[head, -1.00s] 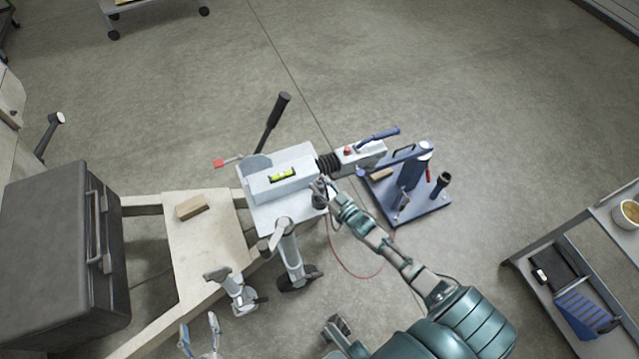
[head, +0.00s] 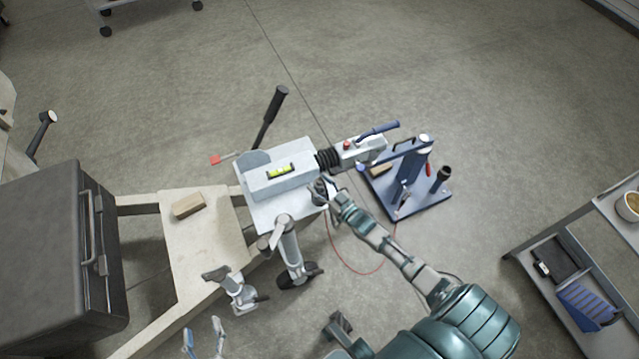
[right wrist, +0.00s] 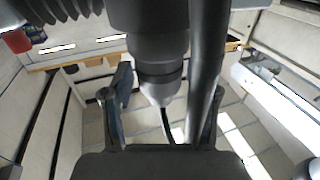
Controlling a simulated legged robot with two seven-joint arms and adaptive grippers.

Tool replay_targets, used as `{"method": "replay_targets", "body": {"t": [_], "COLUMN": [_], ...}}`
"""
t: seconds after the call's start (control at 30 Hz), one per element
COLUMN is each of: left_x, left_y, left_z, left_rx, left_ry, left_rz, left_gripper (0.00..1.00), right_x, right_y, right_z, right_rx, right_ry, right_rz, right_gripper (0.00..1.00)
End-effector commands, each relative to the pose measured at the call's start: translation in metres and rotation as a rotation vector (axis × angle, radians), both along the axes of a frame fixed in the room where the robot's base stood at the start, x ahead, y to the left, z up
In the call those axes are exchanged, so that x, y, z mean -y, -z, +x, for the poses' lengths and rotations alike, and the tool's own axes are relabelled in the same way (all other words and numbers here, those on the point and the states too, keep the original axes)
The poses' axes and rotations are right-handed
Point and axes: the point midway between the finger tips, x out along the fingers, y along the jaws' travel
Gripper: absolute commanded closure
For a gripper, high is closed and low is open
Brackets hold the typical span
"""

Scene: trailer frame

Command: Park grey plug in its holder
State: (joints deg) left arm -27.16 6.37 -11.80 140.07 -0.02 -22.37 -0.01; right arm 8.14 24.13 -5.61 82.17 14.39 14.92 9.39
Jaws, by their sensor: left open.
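The grey plug (right wrist: 158,75), a dark grey cylinder with a paler tapered end and a thin dark cable, shows in the right wrist view. It lies between the two fingers of my right gripper (right wrist: 163,110), which look spread with gaps beside its narrow end. In the head view my right gripper (head: 322,190) is at the right side of the white trailer box, and hides the plug there. I cannot make out the holder. My left gripper (head: 203,337) is open and empty at the bottom edge, left of centre.
The white trailer box (head: 285,185) carries a yellow-green level (head: 281,171). A jockey wheel post (head: 290,250) stands below it. A blue stand (head: 425,195) is at the right, with a red cable (head: 360,272) nearby. A wooden block (head: 188,205) lies on the frame board (head: 205,250).

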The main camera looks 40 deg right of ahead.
Motion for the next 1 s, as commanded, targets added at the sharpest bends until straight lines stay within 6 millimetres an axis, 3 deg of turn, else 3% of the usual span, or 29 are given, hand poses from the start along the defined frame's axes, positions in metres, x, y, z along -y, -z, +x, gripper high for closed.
{"method": "replay_targets", "body": {"t": [0.37, 0.47, 0.8, 1.0], "left_x": [0.000, 0.000, 0.000, 0.000], "left_y": [0.000, 0.000, 0.000, 0.000], "left_z": [0.000, 0.000, 0.000, 0.000], "left_rx": [0.000, 0.000, 0.000, 0.000], "left_ry": [0.000, 0.000, 0.000, 0.000], "left_rz": [0.000, 0.000, 0.000, 0.000], "left_gripper": [0.38, 0.38, 0.38, 0.38], "right_x": [0.000, 0.001, 0.008, 0.010], "right_y": [0.001, 0.002, 0.003, 0.003], "right_z": [-0.004, -0.017, -0.090, -0.115], "right_rx": [-0.003, -0.004, -0.004, -0.003], "right_ry": [0.000, 0.000, 0.000, 0.001], "right_rz": [0.000, 0.001, 0.001, 0.001], "right_gripper": [0.31, 0.31, 0.31, 0.31]}}
